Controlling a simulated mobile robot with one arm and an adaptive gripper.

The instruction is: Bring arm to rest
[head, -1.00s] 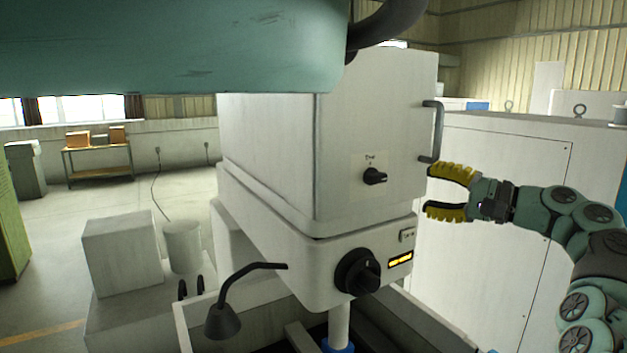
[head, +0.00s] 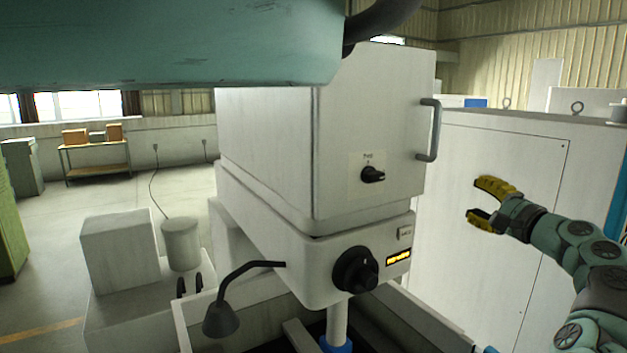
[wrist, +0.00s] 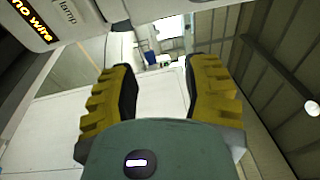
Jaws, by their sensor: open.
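My gripper (head: 481,203) has yellow ribbed fingers and is open and empty. In the head view it is at the right, in front of the large white cabinet (head: 490,265). It is apart from the white machine head (head: 370,120) and its grey door handle (head: 431,130). In the wrist view my gripper (wrist: 160,95) shows both fingers spread with nothing between them. The machine's lit panel, reading "no wire", shows at the top left of the wrist view (wrist: 30,18).
A black rotary knob (head: 355,270) and a smaller switch (head: 372,174) sit on the machine front. A dark lamp (head: 222,318) hangs over the tank at the lower middle. A teal overhead body (head: 180,45) covers the top left. Open floor lies at the left.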

